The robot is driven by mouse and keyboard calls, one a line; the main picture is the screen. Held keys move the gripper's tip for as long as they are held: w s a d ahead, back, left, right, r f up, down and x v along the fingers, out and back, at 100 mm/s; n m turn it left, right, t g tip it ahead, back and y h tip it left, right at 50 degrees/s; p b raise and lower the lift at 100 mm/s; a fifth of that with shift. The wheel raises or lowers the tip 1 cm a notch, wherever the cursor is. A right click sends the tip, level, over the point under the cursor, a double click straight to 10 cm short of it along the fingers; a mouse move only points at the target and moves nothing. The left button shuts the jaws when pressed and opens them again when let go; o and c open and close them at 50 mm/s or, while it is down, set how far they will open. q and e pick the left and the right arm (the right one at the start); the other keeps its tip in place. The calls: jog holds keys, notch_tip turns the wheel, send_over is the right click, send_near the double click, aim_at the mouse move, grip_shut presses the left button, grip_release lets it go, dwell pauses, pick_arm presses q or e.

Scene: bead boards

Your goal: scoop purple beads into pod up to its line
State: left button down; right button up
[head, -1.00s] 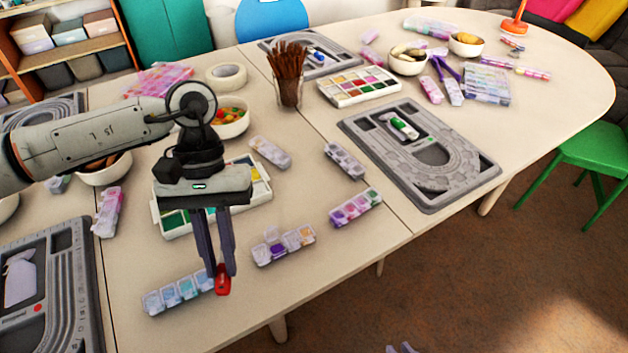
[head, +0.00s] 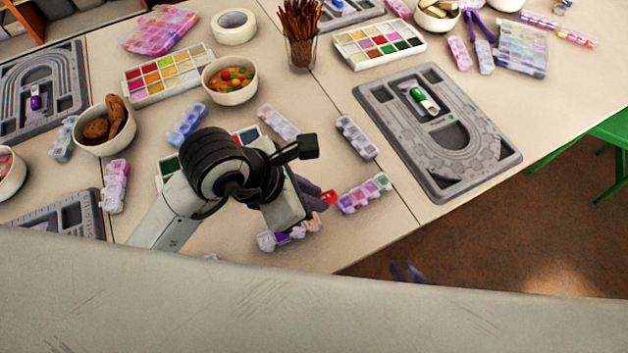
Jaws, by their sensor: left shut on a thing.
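My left gripper (head: 312,194) is shut on a small red scoop (head: 329,198). The scoop is above the table, just left of a pod strip with purple, pink and green compartments (head: 364,194). Another pod strip with a purple compartment (head: 283,238) lies just below my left gripper, which partly hides it. What the scoop holds is too small to tell. The tips of my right gripper (head: 408,273) show low in the view, past the table edge, apart and empty.
A pale palette box (head: 168,165) lies partly under my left arm. A bead bowl (head: 230,82), a cookie bowl (head: 104,130) and more pod strips (head: 357,137) stand around. A grey bead board (head: 440,170) with a green scoop lies right. My own arm covers the bottom.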

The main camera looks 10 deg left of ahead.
pick_arm(q)
jog(key=shift+s+a+f, duration=0.15)
jog(key=shift+f, duration=0.3)
jog(key=shift+s+a+f, duration=0.1)
jog(key=shift+a+f, duration=0.05)
jog(key=shift+f, duration=0.3)
jog(key=shift+s+a+f+t+h, duration=0.1)
jog(key=shift+a+f+t+h, duration=0.1)
jog(key=shift+f+h, duration=0.25)
jog(key=shift+s+a+f+t+h, duration=0.1)
jog(key=shift+a+f+t+h, duration=0.15)
jog(key=shift+f, duration=0.4)
jog(key=t+h, duration=0.1)
jog(key=s+a+r+t+h, duration=0.1)
jog(key=h, duration=0.1)
jog(key=shift+a+r, duration=0.1)
jog(key=shift+a, duration=0.1)
jog(key=shift+w+d+b, duration=0.1)
jog(key=shift+b, duration=0.45)
jog(key=shift+r, duration=0.15)
